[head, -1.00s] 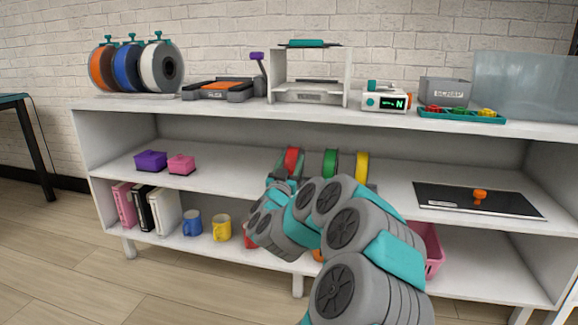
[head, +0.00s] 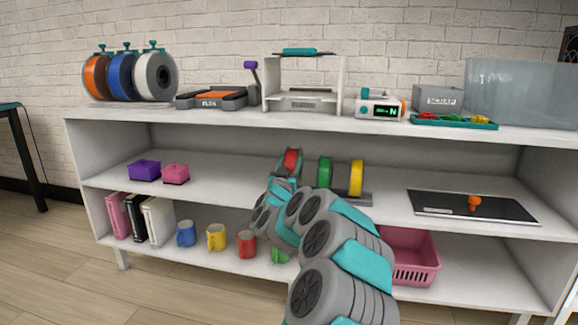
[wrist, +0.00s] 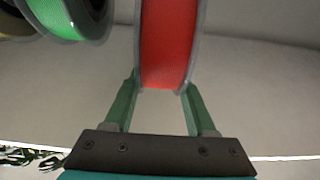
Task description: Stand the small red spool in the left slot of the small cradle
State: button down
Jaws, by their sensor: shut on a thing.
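The small red spool (head: 291,161) is upright on edge at the middle shelf, and it fills the top centre of the wrist view (wrist: 168,45). My gripper (wrist: 163,92) is shut on it, one green finger on each side of the rim. The small cradle (head: 362,198) shows as a dark base to the right, partly hidden by my arm. A green spool (head: 325,172) and a yellow spool (head: 357,177) stand at it. The left slot is hidden, and I cannot tell whether the red spool touches the cradle.
On the middle shelf are a purple box (head: 144,170) and a pink box (head: 176,174) at left, and a dark panel (head: 440,205) with an orange piece (head: 474,202) at right. The top board (head: 220,116) hangs above. Mugs and a pink basket (head: 413,244) are below.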

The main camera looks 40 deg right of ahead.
jog(key=shift+w+d, duration=0.6)
jog(key=shift+d, duration=0.15)
jog(key=shift+w+d, duration=0.55)
jog(key=shift+d, duration=0.2)
jog(key=shift+w+d+b, duration=0.15)
jog(key=shift+w+b, duration=0.05)
jog(key=shift+b, duration=0.1)
jog(key=shift+f+b, duration=0.35)
jog(key=shift+f, duration=1.15)
jog(key=shift+c, duration=0.7)
grip_release()
jog(key=shift+f, duration=0.1)
jog(key=shift+p+v, duration=0.45)
jog(key=shift+v, duration=3.55)
jog(key=shift+w, duration=0.1)
